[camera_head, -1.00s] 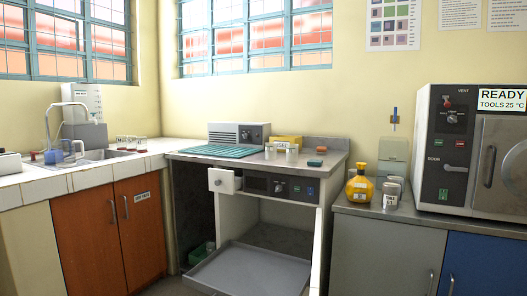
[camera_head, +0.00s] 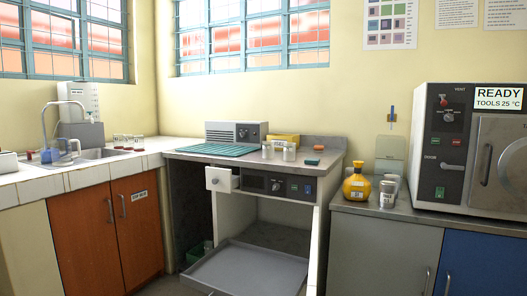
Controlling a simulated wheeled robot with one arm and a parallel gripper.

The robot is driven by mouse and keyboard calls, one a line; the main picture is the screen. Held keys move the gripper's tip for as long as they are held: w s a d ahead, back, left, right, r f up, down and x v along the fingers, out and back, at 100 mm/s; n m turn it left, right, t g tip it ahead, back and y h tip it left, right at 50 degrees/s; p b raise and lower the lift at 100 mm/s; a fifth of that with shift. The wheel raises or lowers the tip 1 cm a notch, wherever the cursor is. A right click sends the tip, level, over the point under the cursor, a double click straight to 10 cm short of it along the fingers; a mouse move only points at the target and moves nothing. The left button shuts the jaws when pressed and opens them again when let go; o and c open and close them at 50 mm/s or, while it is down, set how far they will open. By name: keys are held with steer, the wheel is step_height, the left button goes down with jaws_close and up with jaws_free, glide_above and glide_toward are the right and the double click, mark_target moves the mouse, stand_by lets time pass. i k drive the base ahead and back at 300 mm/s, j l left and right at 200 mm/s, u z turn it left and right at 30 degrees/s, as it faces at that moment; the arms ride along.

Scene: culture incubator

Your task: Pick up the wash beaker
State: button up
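A clear beaker or jug (camera_head: 64,150) stands by the sink (camera_head: 102,155) at the left, under the tap; I cannot read a label on it. A labelled grey metallic beaker-like cup (camera_head: 388,194) stands on the right counter, with another cup partly hidden behind it. Two pale lidded jars (camera_head: 289,152) stand on the middle bench. I cannot tell from the labels which vessel is the wash beaker. My gripper is not in view.
Small red-based jars (camera_head: 128,141) stand beyond the sink.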

mark_target(268, 146)
steer(key=i+l, duration=0.2)
steer(key=i+l+u, duration=0.1)
steer(key=l, duration=0.35)
steer(key=i+l, duration=0.3)
steer(key=i+l+u, duration=0.1)
steer(key=l, duration=0.25)
steer(key=i, duration=0.1)
